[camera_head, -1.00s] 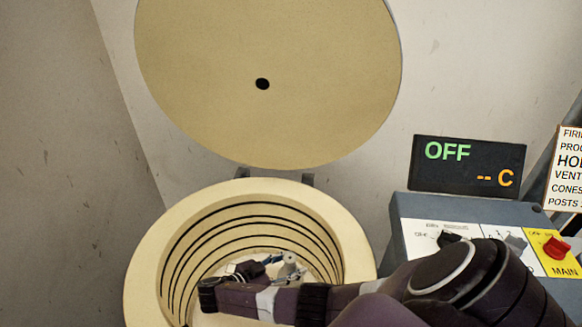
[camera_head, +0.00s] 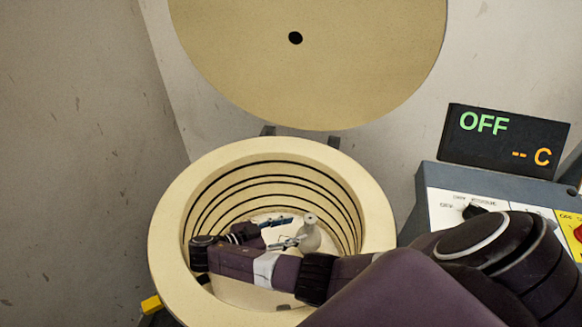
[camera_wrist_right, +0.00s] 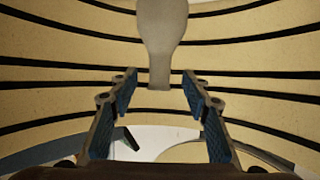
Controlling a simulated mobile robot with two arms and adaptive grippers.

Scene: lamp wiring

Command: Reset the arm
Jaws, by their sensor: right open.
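My right gripper (camera_head: 289,231) is inside the round kiln (camera_head: 170,235), with its two blue-padded fingers spread. In the right wrist view the open fingers (camera_wrist_right: 160,84) show gaps on both sides of the narrow neck of a pale grey vase (camera_wrist_right: 162,35). In the head view the vase (camera_head: 310,238) stands inside the kiln just right of the fingertips, with its lower part partly hidden by my arm. My right arm reaches in over the kiln's front right rim. My left gripper is not in view.
The round lid (camera_head: 320,75) stands open behind the kiln. A control box (camera_head: 428,207) with knobs is at the right, close to my arm. Its display (camera_head: 503,140) reads OFF. A yellow piece (camera_head: 151,304) shows at the lower left. The kiln's ringed wall surrounds the gripper.

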